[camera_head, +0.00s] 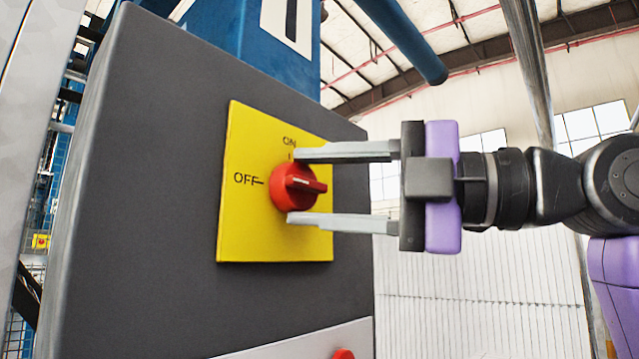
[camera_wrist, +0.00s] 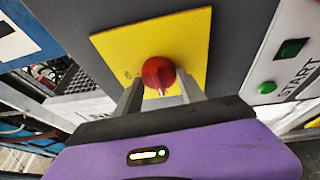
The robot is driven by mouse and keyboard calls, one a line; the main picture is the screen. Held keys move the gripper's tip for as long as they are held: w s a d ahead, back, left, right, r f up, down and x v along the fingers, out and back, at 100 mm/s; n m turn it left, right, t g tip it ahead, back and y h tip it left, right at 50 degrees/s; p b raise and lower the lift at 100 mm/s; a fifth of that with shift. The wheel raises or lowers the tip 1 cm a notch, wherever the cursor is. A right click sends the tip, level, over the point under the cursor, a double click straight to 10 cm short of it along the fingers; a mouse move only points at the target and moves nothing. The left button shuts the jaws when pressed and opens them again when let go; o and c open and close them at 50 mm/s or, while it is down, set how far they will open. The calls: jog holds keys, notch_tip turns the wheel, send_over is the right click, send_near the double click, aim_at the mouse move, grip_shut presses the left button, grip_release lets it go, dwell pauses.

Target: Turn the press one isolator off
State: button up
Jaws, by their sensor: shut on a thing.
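The press one isolator is a red rotary knob (camera_head: 292,190) on a yellow plate (camera_head: 245,225), fixed to a dark grey cabinet. ON is printed above the knob and OFF to its left. The knob's raised handle lies about level, in line with the OFF mark. My gripper (camera_head: 293,187) comes from the right, one finger above the knob and one below, and is shut on it. In the wrist view, the knob (camera_wrist: 158,72) sits between the two fingers (camera_wrist: 160,78) on the yellow plate (camera_wrist: 120,45). The fingertips' exact contact is hard to see.
The grey cabinet (camera_head: 130,150) fills the left, with a blue column (camera_head: 235,45) bearing a white sign behind it. A red button (camera_head: 343,354) shows at the bottom edge.

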dwell(0.5)
jog(key=o, duration=1.4)
jog(key=shift+c, duration=0.2)
jog(key=b+v, duration=0.1)
jog(key=v, duration=0.6)
jog(key=shift+d, duration=0.4)
jog(key=shift+s, duration=0.15)
